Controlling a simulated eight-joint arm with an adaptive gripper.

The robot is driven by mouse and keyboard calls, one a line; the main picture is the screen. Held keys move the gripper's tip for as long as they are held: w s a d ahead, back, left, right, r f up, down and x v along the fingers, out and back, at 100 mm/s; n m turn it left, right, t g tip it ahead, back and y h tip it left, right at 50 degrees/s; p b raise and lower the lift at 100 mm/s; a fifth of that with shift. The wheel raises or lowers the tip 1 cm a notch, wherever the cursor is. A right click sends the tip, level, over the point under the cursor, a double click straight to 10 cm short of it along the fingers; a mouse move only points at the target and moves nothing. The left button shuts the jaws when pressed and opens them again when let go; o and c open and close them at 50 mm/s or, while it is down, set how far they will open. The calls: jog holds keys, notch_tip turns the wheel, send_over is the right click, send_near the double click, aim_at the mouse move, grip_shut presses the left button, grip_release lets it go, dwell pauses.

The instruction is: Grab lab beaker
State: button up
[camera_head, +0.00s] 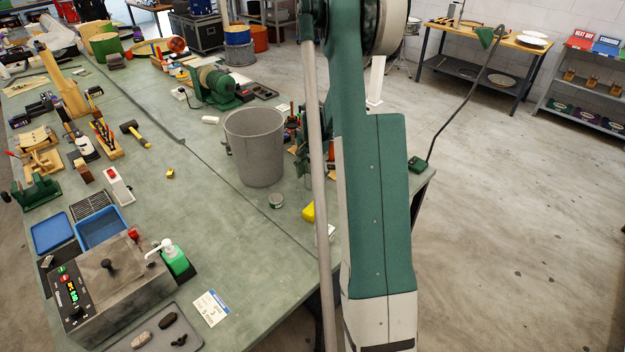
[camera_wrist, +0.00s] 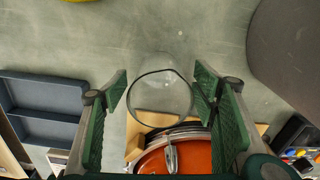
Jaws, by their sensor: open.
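A clear glass lab beaker (camera_wrist: 163,76) stands on the green bench in the wrist view, with its dark round rim facing the camera. My gripper (camera_wrist: 160,90) is open, with one green finger to the left of the beaker and one to the right. Gaps show between the fingers and the glass, so neither finger seems to touch it.
An orange drum (camera_wrist: 180,157) with a wooden piece lies close to the beaker. A blue-grey tray (camera_wrist: 40,125) is at left. A large grey bin (camera_head: 256,150) stands on the bench (camera_head: 215,215) left of my arm. Several small things crowd the bench beside my arm.

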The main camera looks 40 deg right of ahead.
jog(key=shift+f, duration=1.05)
jog(key=shift+c, duration=0.3)
jog(key=c, duration=1)
